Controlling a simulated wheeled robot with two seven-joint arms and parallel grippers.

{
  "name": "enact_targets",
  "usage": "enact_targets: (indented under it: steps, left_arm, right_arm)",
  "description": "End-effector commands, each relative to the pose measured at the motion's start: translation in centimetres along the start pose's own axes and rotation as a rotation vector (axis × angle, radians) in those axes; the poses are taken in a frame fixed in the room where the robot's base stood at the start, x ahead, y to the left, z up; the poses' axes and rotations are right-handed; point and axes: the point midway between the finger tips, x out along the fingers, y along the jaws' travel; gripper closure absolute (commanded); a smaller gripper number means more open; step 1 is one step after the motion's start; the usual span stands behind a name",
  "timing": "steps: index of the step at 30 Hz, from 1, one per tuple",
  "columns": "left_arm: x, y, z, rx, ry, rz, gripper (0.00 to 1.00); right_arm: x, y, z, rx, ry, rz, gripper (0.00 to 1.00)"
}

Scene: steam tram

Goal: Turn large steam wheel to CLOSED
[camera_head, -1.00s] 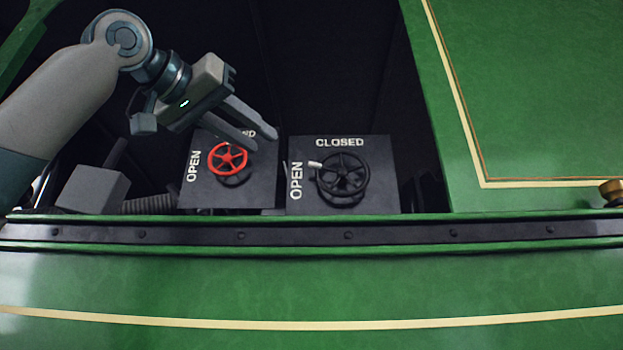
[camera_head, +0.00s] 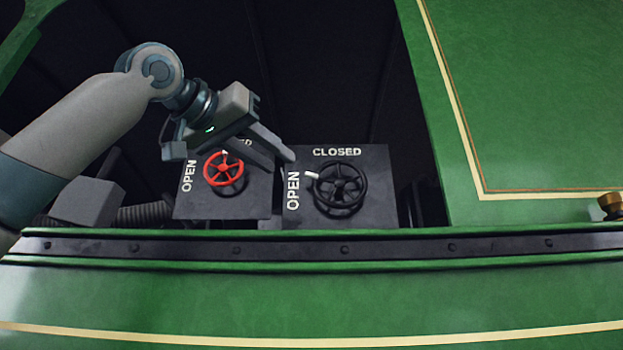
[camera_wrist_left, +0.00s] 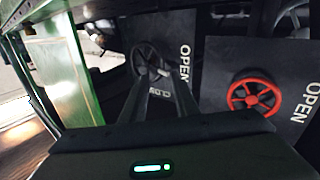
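The large black steam wheel (camera_head: 340,186) sits on the right dark panel, with CLOSED lettered above it and OPEN at its left. Its white-tipped handle (camera_head: 312,175) points left, beside OPEN. The wheel also shows in the left wrist view (camera_wrist_left: 146,58), partly behind the fingers. My left gripper (camera_head: 281,160) is up and left of this wheel, over the gap between the panels. Its two fingers are apart with nothing between them, and it looks clear of the wheel. The left wrist view shows the fingers (camera_wrist_left: 166,88) pointing toward the black wheel. My right gripper is out of view.
A smaller red wheel (camera_head: 223,170) sits on the left panel, close below my left gripper; that panel's top lettering is partly covered. A green wall with a dark riveted rail (camera_head: 345,249) runs across the front. A green side panel (camera_head: 540,90) stands at the right.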

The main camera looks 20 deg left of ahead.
Motion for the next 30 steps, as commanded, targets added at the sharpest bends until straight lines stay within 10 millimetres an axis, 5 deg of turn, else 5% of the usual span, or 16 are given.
enact_targets:
  steps: [18,30]
  left_arm:
    - [10.6,-0.1,-0.3,0.001,0.0,-0.002,0.72]
    - [12.5,0.0,0.0,0.0,0.001,0.0,0.72]
  right_arm:
    - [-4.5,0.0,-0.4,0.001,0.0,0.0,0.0]
    - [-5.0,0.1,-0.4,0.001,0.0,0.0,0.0]
